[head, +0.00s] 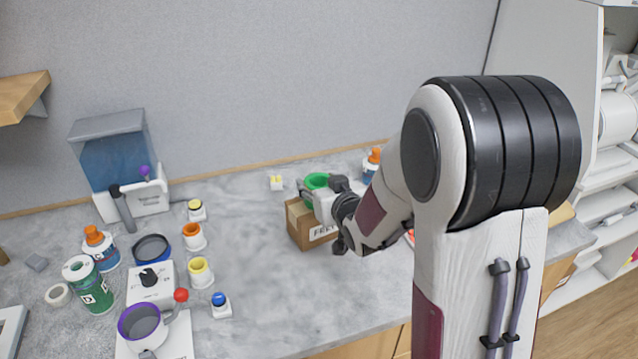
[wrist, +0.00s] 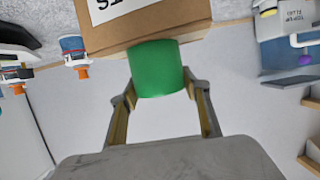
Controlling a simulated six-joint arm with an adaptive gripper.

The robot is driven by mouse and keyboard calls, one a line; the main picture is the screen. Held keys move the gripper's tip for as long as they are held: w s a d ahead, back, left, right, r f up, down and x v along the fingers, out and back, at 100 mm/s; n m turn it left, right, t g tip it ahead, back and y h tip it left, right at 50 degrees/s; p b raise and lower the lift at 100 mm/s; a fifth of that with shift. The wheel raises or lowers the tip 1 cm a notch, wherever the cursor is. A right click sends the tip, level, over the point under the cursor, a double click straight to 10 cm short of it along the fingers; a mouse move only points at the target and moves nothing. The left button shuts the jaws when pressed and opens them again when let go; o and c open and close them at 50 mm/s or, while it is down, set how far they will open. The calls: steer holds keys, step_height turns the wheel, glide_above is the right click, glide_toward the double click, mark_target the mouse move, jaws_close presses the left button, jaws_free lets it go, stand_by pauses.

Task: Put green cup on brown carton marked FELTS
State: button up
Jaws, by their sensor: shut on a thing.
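The green cup (head: 316,180) is at the top of the brown carton (head: 299,228) near the back of the counter. My gripper (head: 328,192) reaches in from the right and is shut on the cup. In the wrist view my gripper (wrist: 160,88) has a finger on each side of the green cup (wrist: 157,62). The carton (wrist: 150,25) is right behind the cup there, its white label cut off by the frame. In the head view the label's end is hidden by my gripper. I cannot tell whether the cup touches the carton's top.
A bottle with an orange cap (head: 374,157) stands right of the carton, partly behind my arm. A small yellow-topped block (head: 276,182) stands behind-left. Bottles, jars, a purple-rimmed mug (head: 141,324) and a blue dispenser (head: 115,160) crowd the left. The counter (head: 260,285) is clear mid-front.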

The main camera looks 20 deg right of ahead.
steer(key=shift+f, duration=0.1)
steer(key=o, duration=1.2)
steer(key=shift+o, duration=0.2)
steer(key=shift+s+r, duration=0.25)
steer(key=v, duration=0.7)
